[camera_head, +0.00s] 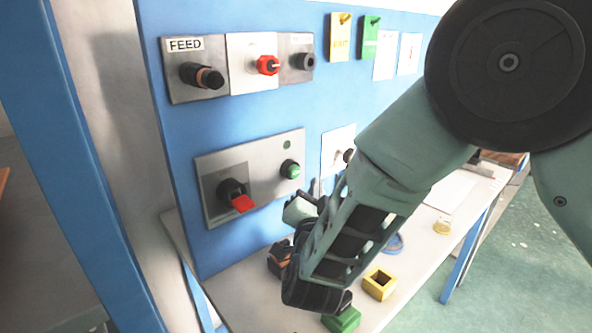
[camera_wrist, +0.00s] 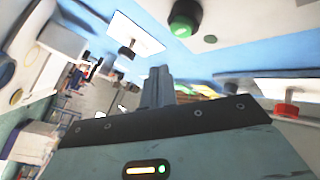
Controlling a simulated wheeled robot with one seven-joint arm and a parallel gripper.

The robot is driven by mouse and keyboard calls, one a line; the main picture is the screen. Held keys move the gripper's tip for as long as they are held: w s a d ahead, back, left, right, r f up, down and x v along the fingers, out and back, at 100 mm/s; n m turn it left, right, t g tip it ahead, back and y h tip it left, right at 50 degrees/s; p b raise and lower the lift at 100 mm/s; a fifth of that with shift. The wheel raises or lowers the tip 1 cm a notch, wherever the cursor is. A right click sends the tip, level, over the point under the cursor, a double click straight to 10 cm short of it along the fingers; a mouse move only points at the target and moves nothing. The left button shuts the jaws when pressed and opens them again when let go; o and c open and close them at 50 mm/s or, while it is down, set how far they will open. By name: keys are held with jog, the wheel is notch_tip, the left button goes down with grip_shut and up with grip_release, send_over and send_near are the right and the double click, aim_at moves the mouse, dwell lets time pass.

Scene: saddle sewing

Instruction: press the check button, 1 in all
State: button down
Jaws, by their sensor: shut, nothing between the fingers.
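A wall panel (camera_head: 235,120) carries several controls, and I cannot read which is marked as the check button. A round green button (camera_head: 290,169) sits on the lower grey plate (camera_head: 262,150); it also shows at the top of the wrist view (camera_wrist: 184,18). A black button (camera_head: 306,61) sits on the upper right plate, its label too blurred to read. A dark knob (camera_head: 348,155) on a white plate is partly behind my arm. My gripper (camera_wrist: 158,82) is shut and empty, in front of the lower panel, apart from the green button.
A black selector (camera_head: 203,76) under FEED and a red knob (camera_head: 268,65) are on the upper row. A red lever switch (camera_head: 241,203) sits left of the green button. Yellow (camera_head: 379,284) and green (camera_head: 343,320) blocks lie on the bench below.

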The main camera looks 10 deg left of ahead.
aim_at(300, 170)
jog(key=w+a, duration=0.1)
jog(key=w+a+b, duration=0.1)
jog(key=shift+w+a, duration=0.15)
jog(key=shift+a, duration=0.2)
jog(key=shift+a, duration=0.1)
dwell(1.9)
jog(key=shift+w+a+b, duration=0.2)
jog(key=shift+w+b, duration=0.05)
jog(key=shift+b, duration=0.15)
jog(key=shift+w+a, duration=0.35)
jog(key=shift+a, duration=0.1)
dwell(0.8)
dwell(0.3)
jog(key=shift+s+d+b, duration=0.5)
jog(key=shift+s+d, duration=0.15)
jog(key=shift+d, duration=0.1)
